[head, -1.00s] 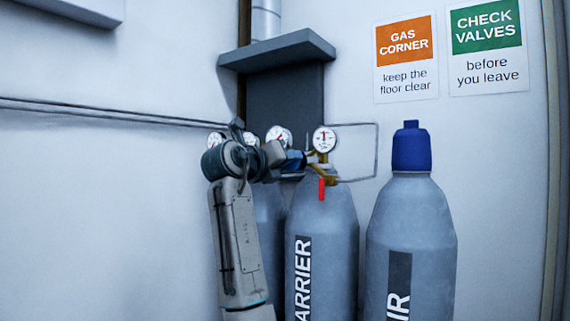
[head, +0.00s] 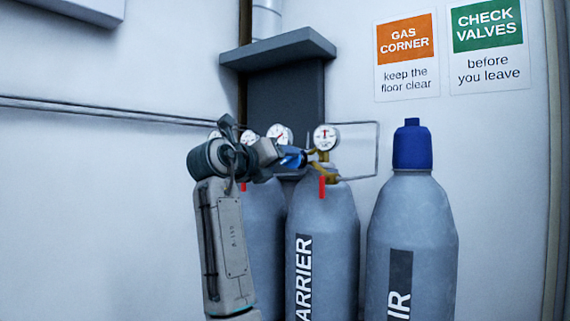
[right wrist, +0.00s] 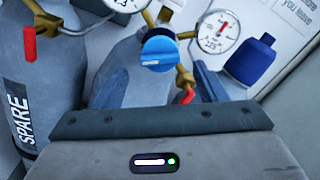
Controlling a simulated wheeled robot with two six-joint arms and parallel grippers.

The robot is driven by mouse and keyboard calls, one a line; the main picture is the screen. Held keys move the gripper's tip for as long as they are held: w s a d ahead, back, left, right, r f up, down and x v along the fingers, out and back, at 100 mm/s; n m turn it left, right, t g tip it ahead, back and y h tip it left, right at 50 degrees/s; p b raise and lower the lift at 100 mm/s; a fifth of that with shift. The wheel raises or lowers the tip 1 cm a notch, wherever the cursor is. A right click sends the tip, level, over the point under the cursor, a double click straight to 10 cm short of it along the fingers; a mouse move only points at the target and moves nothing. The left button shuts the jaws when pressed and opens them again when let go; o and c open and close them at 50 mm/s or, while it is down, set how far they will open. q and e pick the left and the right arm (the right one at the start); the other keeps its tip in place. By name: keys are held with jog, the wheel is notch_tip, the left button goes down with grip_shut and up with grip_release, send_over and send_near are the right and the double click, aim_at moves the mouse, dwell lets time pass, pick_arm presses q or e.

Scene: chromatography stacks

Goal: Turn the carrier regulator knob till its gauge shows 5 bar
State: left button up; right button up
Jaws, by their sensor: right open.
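The carrier cylinder (head: 330,225) stands in the middle of the head view, with a brass regulator on top. The blue regulator knob (right wrist: 160,50) faces my right wrist camera; it is partly hidden by the gripper in the head view (head: 293,158). A round white gauge (head: 326,138) sits right of the knob, its needle pointing roughly up; it also shows in the right wrist view (right wrist: 218,33). A second gauge (head: 280,134) is left of it. My right gripper (head: 282,156) is open, just short of the knob. My left gripper is not in view.
A red lever (right wrist: 188,97) hangs below the carrier regulator. The spare cylinder (right wrist: 42,90) stands to the left, and a blue-capped air cylinder (head: 412,220) to the right. A dark shelf (head: 278,50) is on the wall above.

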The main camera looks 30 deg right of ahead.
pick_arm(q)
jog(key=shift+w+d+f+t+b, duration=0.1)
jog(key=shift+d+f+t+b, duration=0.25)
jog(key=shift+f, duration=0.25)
pick_arm(e)
jog(key=v, duration=0.7)
jog(key=shift+a, duration=0.35)
jog(key=shift+s, duration=0.1)
